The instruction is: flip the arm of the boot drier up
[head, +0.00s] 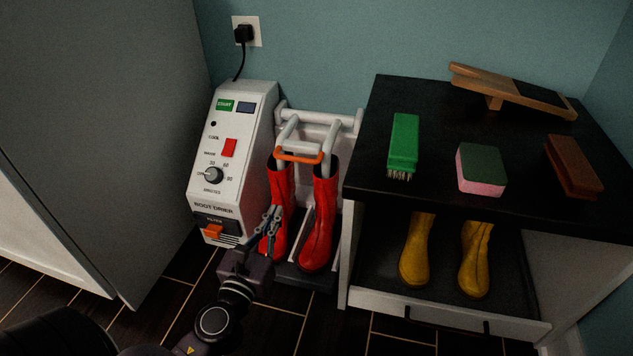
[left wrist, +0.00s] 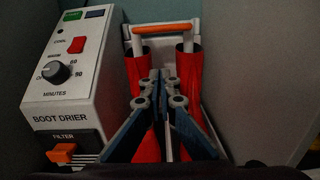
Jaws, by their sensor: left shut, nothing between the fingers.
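The boot drier (head: 233,163) is a white unit with a dial, a red switch and an orange filter tab; it also shows in the left wrist view (left wrist: 75,80). Its white tubular arm carries an orange grip bar (head: 299,156); this bar shows at the top of the left wrist view (left wrist: 162,27). The arm's tubes run down into a pair of red boots (head: 319,220). My left gripper (head: 272,213) is shut and empty, in front of the left red boot and below the orange bar, apart from the bar. My right gripper is not in view.
A black-topped bench (head: 450,188) stands to the right, holding a green brush (head: 404,143), a sponge (head: 480,168), a brown brush (head: 573,167) and a wooden boot jack (head: 512,92). Yellow boots (head: 417,250) stand beneath. A grey cabinet (head: 100,120) stands close on the left.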

